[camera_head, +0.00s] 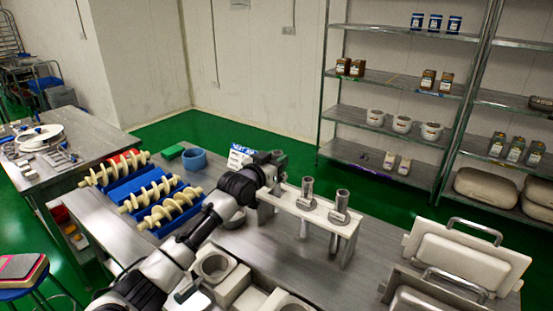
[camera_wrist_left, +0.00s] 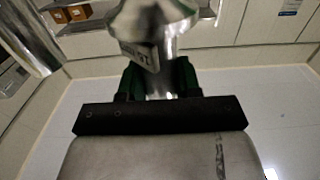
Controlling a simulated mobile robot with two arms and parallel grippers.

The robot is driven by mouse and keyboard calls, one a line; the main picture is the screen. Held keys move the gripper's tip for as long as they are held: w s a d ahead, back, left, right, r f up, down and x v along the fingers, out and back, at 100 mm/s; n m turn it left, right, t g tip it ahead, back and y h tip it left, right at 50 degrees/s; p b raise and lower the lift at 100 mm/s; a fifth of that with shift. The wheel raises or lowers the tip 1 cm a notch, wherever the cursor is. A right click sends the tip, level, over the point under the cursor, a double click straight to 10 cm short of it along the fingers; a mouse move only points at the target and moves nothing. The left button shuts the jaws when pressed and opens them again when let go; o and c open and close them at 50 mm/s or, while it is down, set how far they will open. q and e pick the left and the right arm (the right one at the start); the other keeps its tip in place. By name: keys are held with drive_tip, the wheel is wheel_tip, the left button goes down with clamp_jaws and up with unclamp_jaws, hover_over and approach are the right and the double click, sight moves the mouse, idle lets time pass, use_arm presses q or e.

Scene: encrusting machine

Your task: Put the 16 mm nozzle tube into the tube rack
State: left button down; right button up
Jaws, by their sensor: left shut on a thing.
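My left gripper (camera_head: 272,165) is above the left end of the white tube rack (camera_head: 322,215). In the left wrist view its dark green fingers (camera_wrist_left: 158,80) are shut on a metal nozzle tube (camera_wrist_left: 155,22) with a wide flared collar and a small tag whose lettering I cannot read. In the head view the gripper largely hides this tube, and I cannot tell whether its lower end is in a rack hole. Two other metal tubes (camera_head: 307,190) (camera_head: 341,203) stand upright in the rack to the right. My right gripper is not in view.
Cream augers lie on blue trays (camera_head: 160,208) at the left, near a blue ring (camera_head: 194,159) and a green block (camera_head: 172,152). White moulded parts (camera_head: 215,265) sit at the front. White handled panels (camera_head: 465,255) stand at the right. Steel bench shows behind the rack.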

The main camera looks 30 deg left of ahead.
use_arm(q)
drive_tip(key=shift+f+b, duration=1.45)
drive_tip(key=shift+f, duration=0.9)
drive_tip(key=shift+c, duration=2.4)
unclamp_jaws()
drive_tip(key=shift+s, duration=0.1)
